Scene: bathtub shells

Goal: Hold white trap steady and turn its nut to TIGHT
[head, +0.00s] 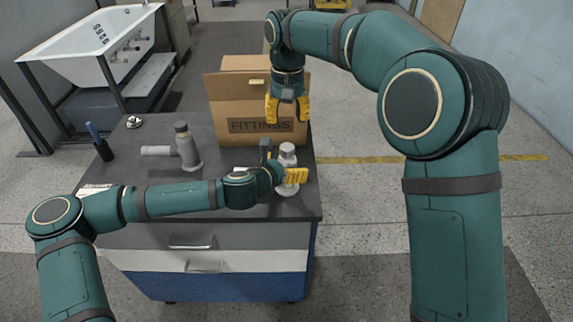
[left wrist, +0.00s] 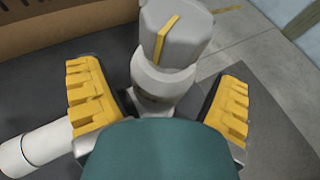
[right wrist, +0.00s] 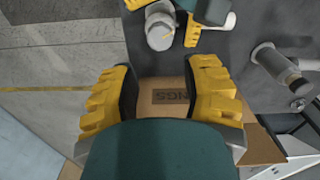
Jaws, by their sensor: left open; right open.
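The white trap (head: 288,152) stands upright near the right edge of the dark cabinet top. In the left wrist view, its pale body (left wrist: 160,88) carries a grey nut (left wrist: 185,35) with a yellow stripe, and a side pipe (left wrist: 38,146) points lower left. My left gripper (head: 281,164) is open, its jaws on either side of the trap body below the nut; I cannot tell whether they touch it. My right gripper (head: 287,108) is open and empty, in front of the cardboard box, above and behind the trap. In the right wrist view the trap (right wrist: 160,28) shows at the top.
A grey trap (head: 187,148) stands to the left on the cabinet top (head: 220,168). The FITTINGS box (head: 235,108) is at the back. A dark cup (head: 104,150) with a blue pen stands at the left edge. A white bathtub (head: 90,42) is behind left.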

